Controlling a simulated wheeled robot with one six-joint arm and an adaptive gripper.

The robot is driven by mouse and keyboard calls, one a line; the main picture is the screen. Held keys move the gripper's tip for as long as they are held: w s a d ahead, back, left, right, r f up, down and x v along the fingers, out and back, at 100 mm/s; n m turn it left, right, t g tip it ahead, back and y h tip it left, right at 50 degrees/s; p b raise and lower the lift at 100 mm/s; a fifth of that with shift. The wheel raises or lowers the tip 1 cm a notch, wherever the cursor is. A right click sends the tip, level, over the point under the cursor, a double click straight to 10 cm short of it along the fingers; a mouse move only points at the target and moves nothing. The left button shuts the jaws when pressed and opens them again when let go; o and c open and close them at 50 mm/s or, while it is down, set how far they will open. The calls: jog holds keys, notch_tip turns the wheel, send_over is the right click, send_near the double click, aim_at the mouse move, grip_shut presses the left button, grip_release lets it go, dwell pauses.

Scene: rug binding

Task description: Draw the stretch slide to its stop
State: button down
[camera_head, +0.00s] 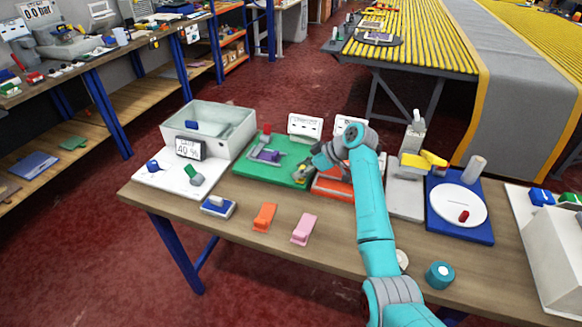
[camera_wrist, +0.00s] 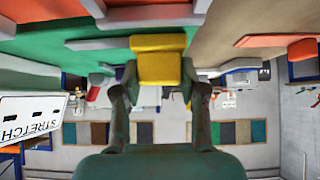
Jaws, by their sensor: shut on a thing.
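My gripper (camera_head: 304,171) reaches down over the green board (camera_head: 238,170) from the right. In the wrist view my gripper (camera_wrist: 160,82) has its two fingers on either side of a yellow block (camera_wrist: 160,62), the slide's handle, and is shut on it. A white sign reading STRETCH (camera_wrist: 30,120) shows upside down at the left of the wrist view. In the head view the grey and purple fixture (camera_head: 265,155) lies on the board; the yellow handle is mostly hidden by my gripper.
An orange-red unit (camera_head: 332,187) stands close right of the green board, partly behind my arm. A clear bin (camera_head: 210,130) is at left. Blue (camera_head: 218,207), orange (camera_head: 264,217) and pink (camera_head: 304,229) pieces lie along the front. A blue turntable base (camera_head: 462,228) is right.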

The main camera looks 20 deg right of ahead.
jog(key=shift+s+d+f, duration=0.1)
jog(key=shift+d, duration=0.1)
jog(key=c, duration=0.6)
grip_release()
jog(key=shift+c, duration=0.2)
jog(key=v, duration=1.2)
jog(key=shift+s+d, duration=0.1)
